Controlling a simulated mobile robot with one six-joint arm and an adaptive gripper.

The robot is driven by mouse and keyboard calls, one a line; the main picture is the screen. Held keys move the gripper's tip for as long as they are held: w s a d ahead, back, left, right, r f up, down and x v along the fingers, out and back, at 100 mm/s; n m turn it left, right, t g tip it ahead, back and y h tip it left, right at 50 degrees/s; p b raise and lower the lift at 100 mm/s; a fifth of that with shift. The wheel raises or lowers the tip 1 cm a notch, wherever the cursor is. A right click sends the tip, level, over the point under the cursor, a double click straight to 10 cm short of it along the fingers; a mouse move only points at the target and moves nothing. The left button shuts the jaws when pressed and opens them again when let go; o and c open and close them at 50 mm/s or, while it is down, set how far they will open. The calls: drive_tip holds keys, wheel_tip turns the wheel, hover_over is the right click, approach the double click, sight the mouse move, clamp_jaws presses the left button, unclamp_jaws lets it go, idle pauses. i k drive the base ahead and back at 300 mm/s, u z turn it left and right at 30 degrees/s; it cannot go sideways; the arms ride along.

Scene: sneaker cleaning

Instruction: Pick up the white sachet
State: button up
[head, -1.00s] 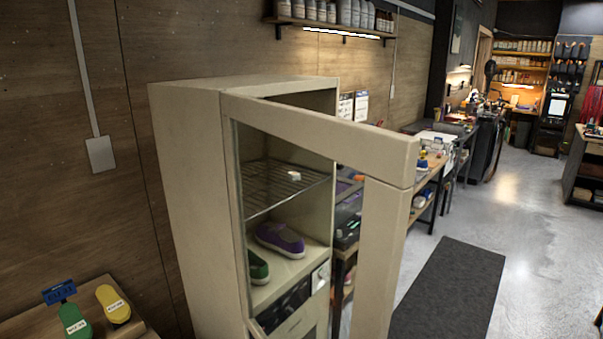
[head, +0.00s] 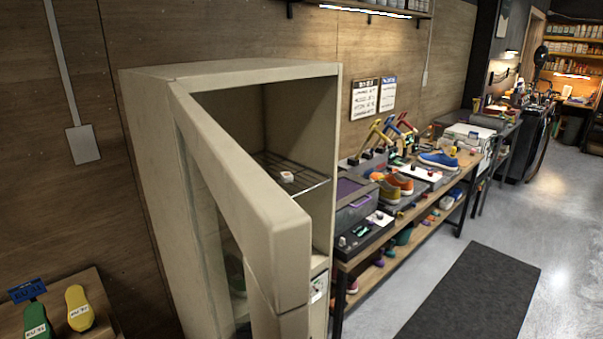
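A small white item (head: 287,177) with a reddish mark lies on the wire rack (head: 308,186) inside the tall beige cabinet (head: 165,130). It may be the white sachet, but it is too small to tell for certain. The cabinet door (head: 245,165) stands open, and the rack shows to the right of its top edge. The door's frame and glass cover much of the lower inside. My gripper is not in view.
A long workbench (head: 452,185) with shoes, boxes and tools runs to the right of the cabinet. A dark mat (head: 475,295) lies on the open grey floor (head: 545,225). A wooden surface (head: 75,285) with green and yellow insoles stands at the lower left.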

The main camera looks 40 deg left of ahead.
sight(285, 177)
drive_tip(key=u, duration=0.1)
drive_tip(key=i, duration=0.95)
drive_tip(key=u, duration=1.9)
drive_tip(key=k, duration=0.2)
drive_tip(key=u, duration=1.15)
